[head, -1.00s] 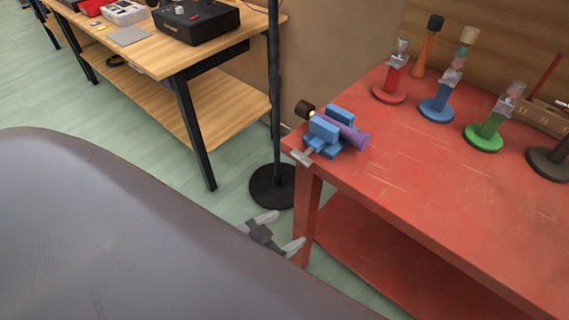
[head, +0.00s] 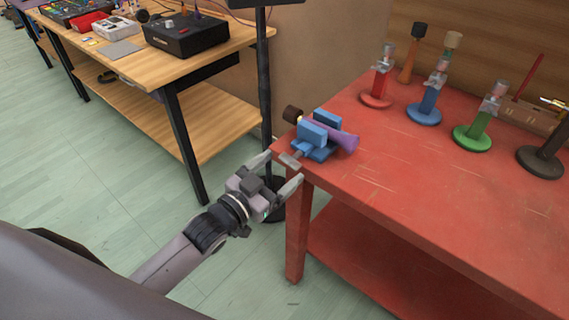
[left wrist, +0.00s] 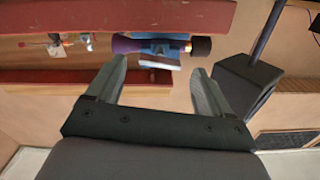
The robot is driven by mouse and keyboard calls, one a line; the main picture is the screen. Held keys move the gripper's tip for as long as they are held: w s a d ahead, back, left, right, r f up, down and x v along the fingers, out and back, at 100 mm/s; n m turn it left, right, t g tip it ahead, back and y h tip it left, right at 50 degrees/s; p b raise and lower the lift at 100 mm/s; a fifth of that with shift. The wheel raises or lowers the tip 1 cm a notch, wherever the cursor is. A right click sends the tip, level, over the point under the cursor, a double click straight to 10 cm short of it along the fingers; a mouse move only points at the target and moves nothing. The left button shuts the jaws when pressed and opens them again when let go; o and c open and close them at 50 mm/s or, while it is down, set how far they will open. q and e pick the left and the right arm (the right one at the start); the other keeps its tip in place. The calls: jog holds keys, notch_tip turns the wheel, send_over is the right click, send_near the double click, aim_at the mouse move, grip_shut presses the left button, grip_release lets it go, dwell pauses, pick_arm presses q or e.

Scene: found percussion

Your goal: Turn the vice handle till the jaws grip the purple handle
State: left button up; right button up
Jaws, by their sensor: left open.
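The blue vice (head: 312,137) sits at the near left corner of the red table (head: 420,190). The purple handle (head: 341,137) lies between its jaws, its dark end sticking out at the left; whether the jaws touch it I cannot tell. The vice handle (head: 291,159), a grey bar, juts past the table's front edge. My left gripper (head: 280,172) is open and empty, just in front of and below the vice handle. In the left wrist view, the grey vice handle (left wrist: 158,61) shows beyond and between the open fingertips (left wrist: 158,75). My right gripper is not in view.
Red, blue and green stands (head: 425,110) and a dark stand (head: 543,158) are farther back on the red table. A black pole (head: 265,90) on a round base stands left of the table. A wooden bench (head: 190,60) holds electronic boxes.

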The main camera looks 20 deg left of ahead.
aim_at(295, 157)
pick_arm(q)
jog(key=shift+x, duration=1.35)
jog(key=c, duration=1)
jog(key=shift+c, duration=0.2)
